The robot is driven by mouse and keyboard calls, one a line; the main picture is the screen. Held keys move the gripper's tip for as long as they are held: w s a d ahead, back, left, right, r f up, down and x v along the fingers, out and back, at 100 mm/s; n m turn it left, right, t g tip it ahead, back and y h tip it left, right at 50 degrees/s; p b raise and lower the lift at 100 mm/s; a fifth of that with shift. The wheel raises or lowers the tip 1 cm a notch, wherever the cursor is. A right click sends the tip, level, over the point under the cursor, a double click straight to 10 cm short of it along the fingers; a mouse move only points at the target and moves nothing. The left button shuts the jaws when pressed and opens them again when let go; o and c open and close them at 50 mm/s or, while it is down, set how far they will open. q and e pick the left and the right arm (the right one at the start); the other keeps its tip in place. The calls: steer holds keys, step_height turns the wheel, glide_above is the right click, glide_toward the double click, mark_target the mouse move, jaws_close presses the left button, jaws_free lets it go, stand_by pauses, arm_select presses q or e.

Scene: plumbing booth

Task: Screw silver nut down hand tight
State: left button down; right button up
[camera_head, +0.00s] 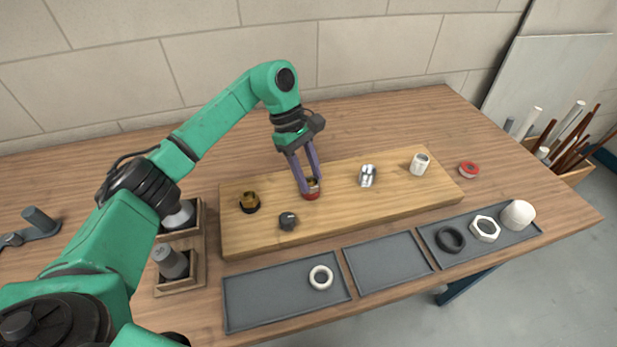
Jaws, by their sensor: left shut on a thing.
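My left gripper (310,188) reaches down to the wooden board from above. Its two fingers are closed around a small fitting with a red lower part (312,196) and a darker, brass-looking top. The fingers hide much of this fitting, and it sits at the board's surface. A shiny silver piece (367,175), which looks like the silver nut or a silver fitting, stands on the board to the right, apart from my gripper. I cannot tell whether it is threaded on a stub. My right gripper is not in view.
The board (330,228) also carries a brass fitting with a black base (249,202), a dark fitting (288,221) and a white fitting (419,164). Grey trays (387,268) with rings line the front; one is empty.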

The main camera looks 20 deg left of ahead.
mark_target(310, 178)
arm_select(q)
steer(key=m, duration=0.2)
steer(key=m+g+b, duration=0.1)
steer(key=shift+w+d+f+m+y, duration=0.1)
steer(key=shift+w+m+y, duration=0.05)
steer(key=shift+m+y, duration=0.25)
steer(key=m+g, duration=0.1)
steer(key=m, duration=0.1)
steer(key=shift+m+y, duration=0.3)
steer(key=shift+m, duration=0.1)
jaws_free()
step_height(310, 178, up, 5)
steer(key=p, duration=0.3)
stand_by(0.3)
